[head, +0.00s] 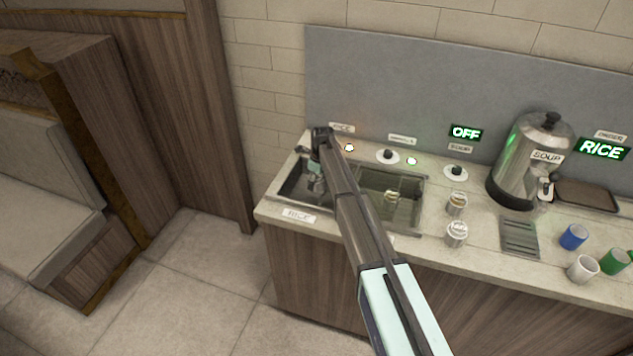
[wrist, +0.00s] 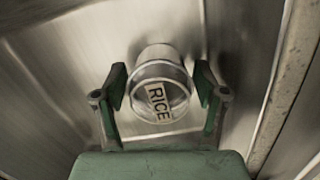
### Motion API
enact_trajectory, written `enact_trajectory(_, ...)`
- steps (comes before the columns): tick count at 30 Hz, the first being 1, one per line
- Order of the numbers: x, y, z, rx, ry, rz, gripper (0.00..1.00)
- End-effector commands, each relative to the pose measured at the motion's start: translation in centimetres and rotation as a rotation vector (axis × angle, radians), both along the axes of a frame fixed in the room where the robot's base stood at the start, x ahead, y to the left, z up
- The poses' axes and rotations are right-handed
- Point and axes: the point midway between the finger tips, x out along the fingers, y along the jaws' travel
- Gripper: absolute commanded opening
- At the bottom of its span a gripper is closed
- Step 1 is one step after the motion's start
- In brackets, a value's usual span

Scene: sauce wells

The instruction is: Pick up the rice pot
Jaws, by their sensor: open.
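The rice pot (wrist: 158,97) is a small, round metal pot with a clear-looking top and a RICE label. In the wrist view it sits inside a metal well, between the two fingers of my gripper (wrist: 161,82). The fingers are open, one on each side of the pot, with a small gap showing on both sides. In the head view my gripper (head: 315,178) reaches down into the left well (head: 291,190), which has a RICE label on the counter in front. My arm hides part of this well, and the pot is hard to make out there.
A second well (head: 408,213) lies right of my arm, with a small pot (head: 392,197) in it. Two more small pots (head: 457,203) (head: 456,236) stand on the counter. A soup urn (head: 530,160), a drip grille (head: 519,237) and several cups (head: 573,237) are further right.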

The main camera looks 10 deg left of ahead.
Motion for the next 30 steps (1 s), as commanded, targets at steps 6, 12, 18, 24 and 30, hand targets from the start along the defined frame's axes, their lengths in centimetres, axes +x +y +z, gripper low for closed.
enact_trajectory(6, 0.0, 0.0, 0.0, 0.000, 0.000, 0.000, 0.15)
enact_trajectory(12, 0.0, 0.0, 0.0, 0.000, 0.000, 0.000, 0.15)
enact_trajectory(18, 0.0, 0.0, 0.3, 0.000, 0.000, 0.000, 0.15)
enact_trajectory(24, 0.0, 0.0, 1.5, 0.000, 0.000, 0.000, 0.15)
enact_trajectory(30, 0.0, 0.0, 4.5, 0.001, -0.003, 0.000, 0.15)
